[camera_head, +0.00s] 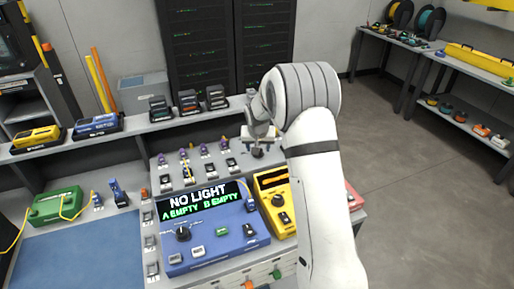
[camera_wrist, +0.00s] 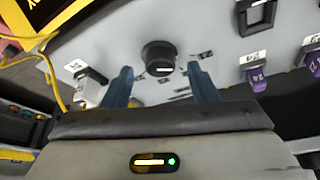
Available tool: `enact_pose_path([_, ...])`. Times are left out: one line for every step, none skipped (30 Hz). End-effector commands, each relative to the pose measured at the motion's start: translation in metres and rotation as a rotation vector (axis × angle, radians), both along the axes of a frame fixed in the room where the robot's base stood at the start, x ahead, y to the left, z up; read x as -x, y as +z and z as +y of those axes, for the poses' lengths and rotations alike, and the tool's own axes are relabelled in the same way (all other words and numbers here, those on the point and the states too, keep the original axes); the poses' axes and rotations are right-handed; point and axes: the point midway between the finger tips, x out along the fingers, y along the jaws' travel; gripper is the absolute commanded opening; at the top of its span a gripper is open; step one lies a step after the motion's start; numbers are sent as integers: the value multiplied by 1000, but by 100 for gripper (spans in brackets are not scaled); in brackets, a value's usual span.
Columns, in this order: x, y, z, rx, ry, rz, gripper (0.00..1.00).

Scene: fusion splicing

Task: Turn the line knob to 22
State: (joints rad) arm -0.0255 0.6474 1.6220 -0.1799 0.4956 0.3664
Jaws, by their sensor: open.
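A round black knob (camera_wrist: 158,56) with a white pointer mark stands on a light grey panel in the wrist view. Small dark labels lie around it, too blurred to read. My gripper (camera_wrist: 160,70) is open, its two blue fingers pointing at the panel, one on each side of the knob's near edge. I see no contact with the knob. In the head view my gripper (camera_head: 259,135) is over the back right of the sloped panel. A dark knob (camera_head: 257,152) shows just below it, partly covered.
A blue unit (camera_head: 205,228) displays "NO LIGHT, A EMPTY B EMPTY" and has its own black knob (camera_head: 183,233). A yellow unit (camera_head: 272,185) stands beside it.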

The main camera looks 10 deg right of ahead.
Motion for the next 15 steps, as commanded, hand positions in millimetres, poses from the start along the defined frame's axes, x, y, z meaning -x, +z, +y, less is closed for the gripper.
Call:
enact_pose_path([-2,-5,-1,1,0,2,54])
enact_pose_path([-3,-8,-1,1,0,2,54])
enact_pose_path([-5,-10,-1,0,0,1,54])
enact_pose_path([-5,-12,-1,0,0,0,54])
enact_pose_path([-6,-13,-1,0,0,0,54])
enact_pose_path([-6,-15,-1,0,0,-1,54])
enact_pose_path([-7,-15,-1,0,0,-1,54])
enact_pose_path([-7,-16,-1,0,0,-1,54])
enact_pose_path([-7,-16,-1,0,0,-1,54])
enact_pose_path([-7,-16,-1,0,0,-1,54])
enact_pose_path([-7,-16,-1,0,0,-1,54])
enact_pose_path([-7,-16,-1,1,1,-1,54])
enact_pose_path([-7,-16,-1,1,1,-1,54])
enact_pose_path([-7,-16,-1,1,1,-1,54])
enact_pose_path([-7,-16,-1,0,1,-1,51])
